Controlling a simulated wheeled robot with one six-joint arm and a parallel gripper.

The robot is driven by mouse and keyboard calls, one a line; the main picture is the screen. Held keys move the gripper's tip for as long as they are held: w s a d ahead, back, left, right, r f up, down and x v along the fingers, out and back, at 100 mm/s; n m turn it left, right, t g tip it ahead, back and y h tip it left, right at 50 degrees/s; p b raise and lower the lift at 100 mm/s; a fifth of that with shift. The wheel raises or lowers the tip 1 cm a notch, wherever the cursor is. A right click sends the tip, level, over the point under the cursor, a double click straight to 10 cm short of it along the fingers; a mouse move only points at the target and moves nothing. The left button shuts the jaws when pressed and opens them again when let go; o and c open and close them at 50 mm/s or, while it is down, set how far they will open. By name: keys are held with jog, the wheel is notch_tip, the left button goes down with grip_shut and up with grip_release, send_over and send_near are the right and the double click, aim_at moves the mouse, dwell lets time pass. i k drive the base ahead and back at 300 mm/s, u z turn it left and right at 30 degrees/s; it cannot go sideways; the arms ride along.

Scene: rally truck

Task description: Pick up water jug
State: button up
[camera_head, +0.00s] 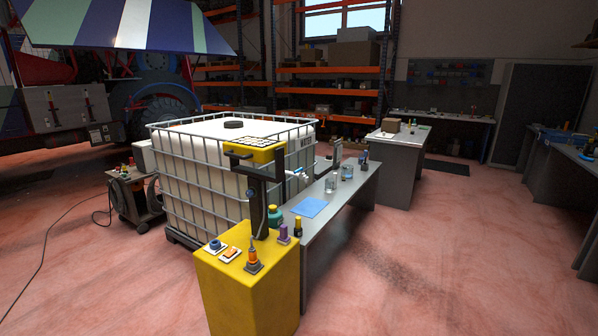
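No vessel in view can be surely told as the water jug. Two small clear vessels stand upright on the grey bench (335,215) beside the white caged tank. The nearer clear vessel (330,183) is left of the farther clear vessel (347,172). They are too small to tell whether either has a handle or holds water. A blue sheet (309,207) lies on the bench in front of them. My gripper is not in view.
The large white caged tank (205,185) stands left of the bench. A yellow stand (250,295) with small items is at the bench's near end. A welder-like cart (135,195) is at left. Another bench (405,160) stands behind. The red floor at right is clear.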

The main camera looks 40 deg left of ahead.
aim_at(330, 184)
jog(key=z, duration=0.5)
jog(key=k, duration=0.55)
jog(key=z, duration=0.3)
jog(key=i, duration=1.8)
jog(key=u, duration=0.6)
jog(key=i, duration=2.3)
jog(key=u, duration=0.55)
jog(key=i, duration=2.25)
jog(key=u, duration=0.95)
jog(key=i, duration=1.3)
jog(key=u, duration=1.8)
jog(key=i, duration=1)
jog(key=u, duration=1.1)
